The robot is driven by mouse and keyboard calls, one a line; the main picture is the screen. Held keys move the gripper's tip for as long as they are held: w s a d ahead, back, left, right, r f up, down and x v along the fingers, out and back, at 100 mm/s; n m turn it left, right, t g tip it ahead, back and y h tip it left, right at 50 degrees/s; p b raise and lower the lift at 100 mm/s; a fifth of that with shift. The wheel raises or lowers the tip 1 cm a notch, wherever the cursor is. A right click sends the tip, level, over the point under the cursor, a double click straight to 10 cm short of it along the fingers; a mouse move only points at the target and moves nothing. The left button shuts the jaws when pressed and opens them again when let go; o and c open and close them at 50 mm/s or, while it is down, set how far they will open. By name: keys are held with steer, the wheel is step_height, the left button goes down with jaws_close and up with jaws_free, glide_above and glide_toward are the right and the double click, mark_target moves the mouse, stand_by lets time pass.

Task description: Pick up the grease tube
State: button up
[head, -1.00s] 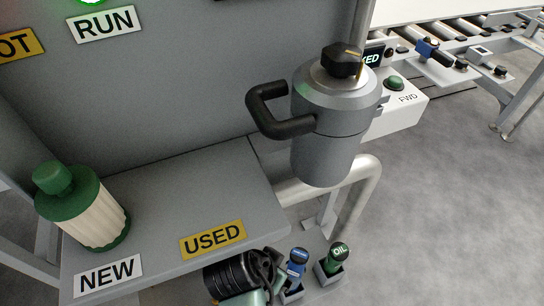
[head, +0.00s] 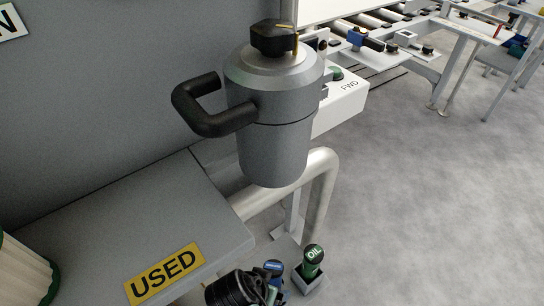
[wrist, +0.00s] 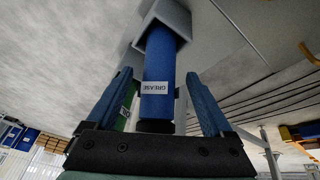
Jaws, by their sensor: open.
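The grease tube (wrist: 155,75) is blue with a white label reading GREASE and a dark cap. In the wrist view it sits in a grey square holder (wrist: 172,18). My gripper (wrist: 158,76) is open, with one finger on each side of the tube and a visible gap to it on both sides. In the head view the grease tube (head: 273,267) shows only its blue top, low in the picture, partly hidden by my dark wrist parts.
A green OIL tube (head: 313,255) stands in its own holder close beside the grease tube; its green also shows behind my left finger (wrist: 126,105). A grey canister (head: 270,130) with a black handle is above. A grey shelf (head: 150,215) with a USED label lies left.

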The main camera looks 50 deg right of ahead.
steer(key=x, duration=0.2)
steer(key=shift+d+f+b, duration=0.15)
steer(key=shift+f+b, duration=0.2)
steer(key=shift+f, duration=0.05)
steer(key=shift+c, duration=0.3)
steer(key=shift+r, duration=0.1)
jaws_close()
